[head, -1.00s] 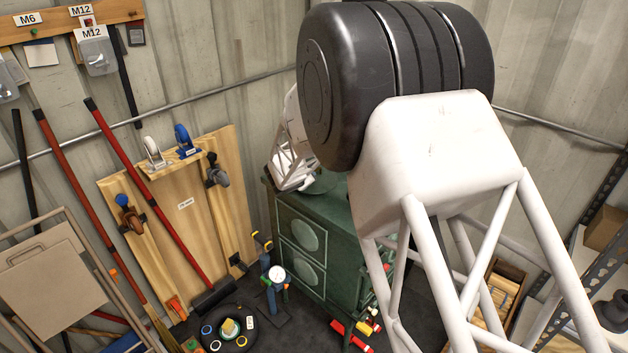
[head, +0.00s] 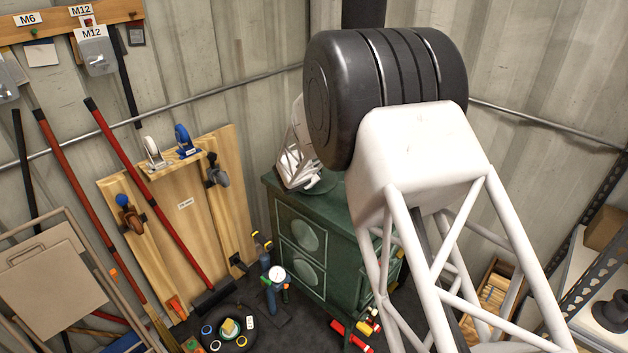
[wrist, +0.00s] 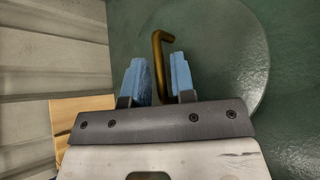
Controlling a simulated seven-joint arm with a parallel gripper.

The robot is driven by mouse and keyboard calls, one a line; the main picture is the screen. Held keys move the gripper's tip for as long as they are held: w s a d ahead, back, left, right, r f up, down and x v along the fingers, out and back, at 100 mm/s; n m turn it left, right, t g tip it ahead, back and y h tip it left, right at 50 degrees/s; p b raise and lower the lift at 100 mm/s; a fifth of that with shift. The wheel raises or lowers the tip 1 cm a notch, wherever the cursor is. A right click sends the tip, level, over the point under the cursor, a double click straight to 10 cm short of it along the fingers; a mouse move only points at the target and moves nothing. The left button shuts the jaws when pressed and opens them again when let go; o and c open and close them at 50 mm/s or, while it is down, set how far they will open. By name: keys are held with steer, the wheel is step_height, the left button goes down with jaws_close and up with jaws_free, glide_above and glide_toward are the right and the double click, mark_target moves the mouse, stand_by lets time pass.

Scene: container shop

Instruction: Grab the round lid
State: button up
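The round lid (wrist: 222,50) is a green disc lying on the green top of the cabinet in the wrist view. A bent brass handle (wrist: 158,62) stands up from it. My gripper (wrist: 160,72) has two blue fingers, set apart, with the handle showing in the gap between them. The fingers do not visibly press on the handle. In the head view, part of the lid (head: 325,181) shows on the cabinet top, with my arm hiding the rest. My fingers are hidden there.
The green cabinet (head: 308,237) stands in the corner by corrugated walls. A wooden board (head: 185,212) and a red-handled tool (head: 140,185) lean to its left. A gauge (head: 277,274) and a round black tray (head: 247,342) are on the floor. A metal shelf (head: 597,232) stands at right.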

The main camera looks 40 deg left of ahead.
steer(key=shift+c, duration=0.5)
jaws_close()
steer(key=shift+r, duration=0.1)
steer(key=shift+r, duration=1.6)
steer(key=shift+s+d+r, duration=0.1)
steer(key=shift+d+r, duration=0.05)
steer(key=shift+r, duration=0.05)
steer(key=s+d+r, duration=0.1)
steer(key=s+d, duration=0.8)
steer(key=d, duration=0.3)
steer(key=shift+s+d+r, duration=0.15)
steer(key=shift+s, duration=0.1)
